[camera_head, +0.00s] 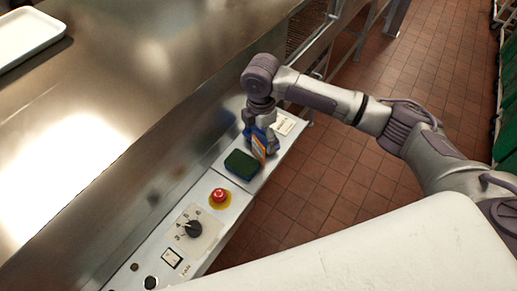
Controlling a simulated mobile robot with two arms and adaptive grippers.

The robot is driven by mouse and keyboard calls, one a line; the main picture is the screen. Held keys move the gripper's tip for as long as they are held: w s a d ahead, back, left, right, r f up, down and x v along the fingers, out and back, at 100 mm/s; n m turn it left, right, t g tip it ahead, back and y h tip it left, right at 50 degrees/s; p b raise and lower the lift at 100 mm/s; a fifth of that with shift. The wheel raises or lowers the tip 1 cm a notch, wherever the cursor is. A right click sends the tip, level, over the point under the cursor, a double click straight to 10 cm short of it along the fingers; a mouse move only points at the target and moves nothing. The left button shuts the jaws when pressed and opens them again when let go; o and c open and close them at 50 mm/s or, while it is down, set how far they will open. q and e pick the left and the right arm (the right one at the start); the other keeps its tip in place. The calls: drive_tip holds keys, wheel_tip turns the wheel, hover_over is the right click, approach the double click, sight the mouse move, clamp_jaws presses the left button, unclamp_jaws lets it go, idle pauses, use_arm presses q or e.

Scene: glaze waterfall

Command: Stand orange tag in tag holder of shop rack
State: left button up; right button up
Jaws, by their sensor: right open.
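An orange tag (259,146) stands on the narrow metal control ledge, just behind a dark green pad. It looks upright or slightly tilted, with blue beside it; whether the blue belongs to it is unclear. My right gripper (262,143) reaches down to the ledge right at the tag. It is open, with the tag at its fingers; the fingertips are partly hidden, so contact cannot be told. I cannot make out a tag holder. My left gripper is not in view.
The green pad (242,164), a red stop button (220,196) and a black knob (194,229) sit along the ledge (209,248). A steel counter (130,70) rises at left, bearing a white tray (25,38). Tiled floor (340,165) is open at right; a green-panelled rack (507,120) stands at the edge.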

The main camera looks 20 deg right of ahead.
sight(258, 142)
drive_tip(key=shift+w+a+f+p, duration=0.15)
drive_tip(key=shift+f+p, duration=0.2)
drive_tip(key=shift+f, duration=1.1)
drive_tip(key=shift+s+a+f+p, duration=0.1)
drive_tip(key=shift+f+p, duration=0.25)
drive_tip(key=shift+f, duration=1.1)
drive_tip(key=c, duration=1.3)
